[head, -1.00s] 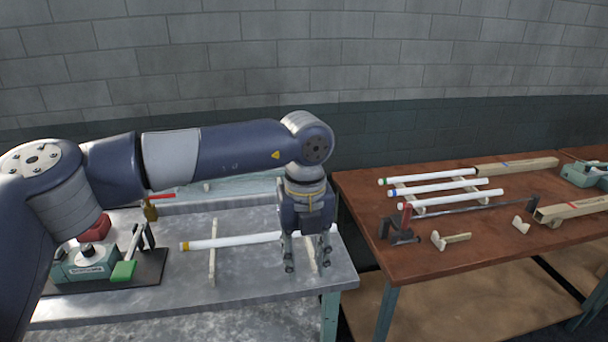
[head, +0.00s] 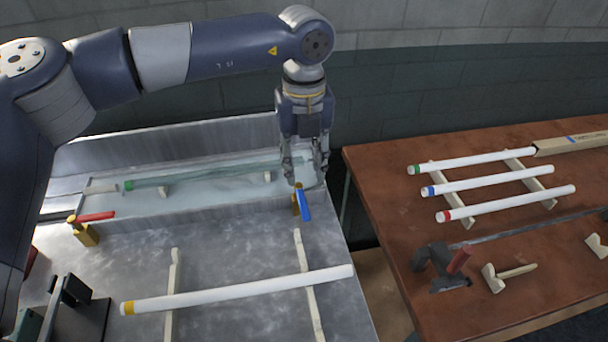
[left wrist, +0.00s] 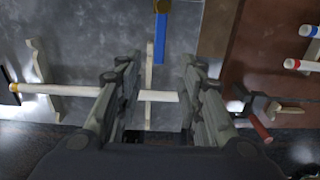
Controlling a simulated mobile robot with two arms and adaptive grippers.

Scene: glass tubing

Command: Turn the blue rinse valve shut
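The rinse valve has a brass body (head: 296,201) and a blue lever handle (head: 304,204). It stands at the right end of the front rim of the wash trough, with the lever pointing toward the front of the bench. My left gripper (head: 307,178) hangs just above and behind the lever, fingers pointing down. In the left wrist view the blue lever (left wrist: 160,38) lies beyond the open fingertips (left wrist: 158,62), in line with the gap between them. The fingers are apart with nothing between their tips, and I see no contact with the valve. My right gripper is out of view.
A red-handled valve (head: 87,231) stands at the trough's left. A yellow-ended white tube (head: 240,291) lies on two rests in front. A green-ended glass tube (head: 215,172) lies in the trough (head: 130,207). The brown table (head: 390,190) at right holds several tubes.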

